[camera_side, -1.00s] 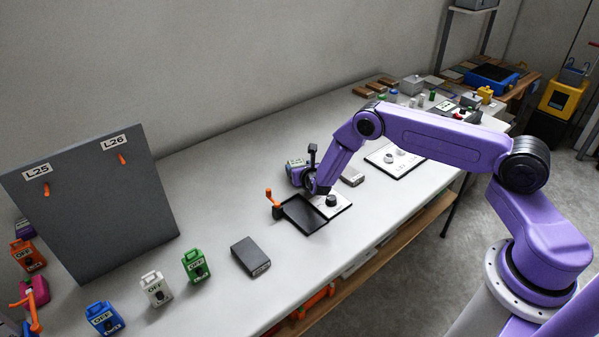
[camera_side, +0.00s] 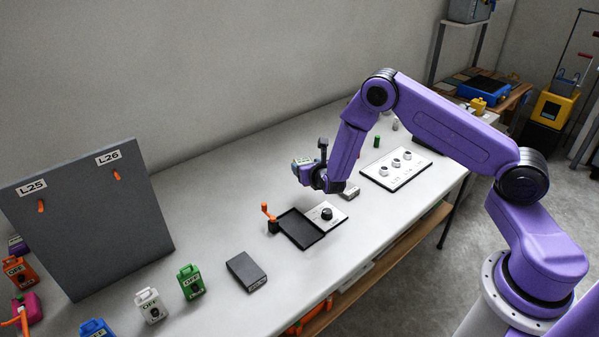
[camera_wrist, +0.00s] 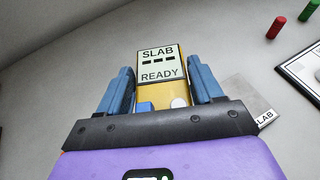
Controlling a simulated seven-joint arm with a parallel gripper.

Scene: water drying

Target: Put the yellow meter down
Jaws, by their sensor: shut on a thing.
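The yellow meter (camera_wrist: 160,92) is between the blue fingers of my gripper (camera_wrist: 161,78) in the wrist view. Its pale screen faces the camera and reads "SLAB --- READY". My gripper is shut on it. In the side view my gripper (camera_side: 303,174) holds the meter (camera_side: 301,161) above the bench, behind a black tray (camera_side: 302,230). The meter's lower part is hidden by the gripper. A grey slab (camera_side: 350,191) lies on the bench just right of my gripper. It also shows in the wrist view (camera_wrist: 246,97), beside a "SLAB" label.
A white plate with a black knob (camera_side: 338,209) adjoins the tray, with an orange-handled lever (camera_side: 268,217) at its left. A white board with round fittings (camera_side: 377,176) lies to the right. A dark box (camera_side: 246,271) is in front.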

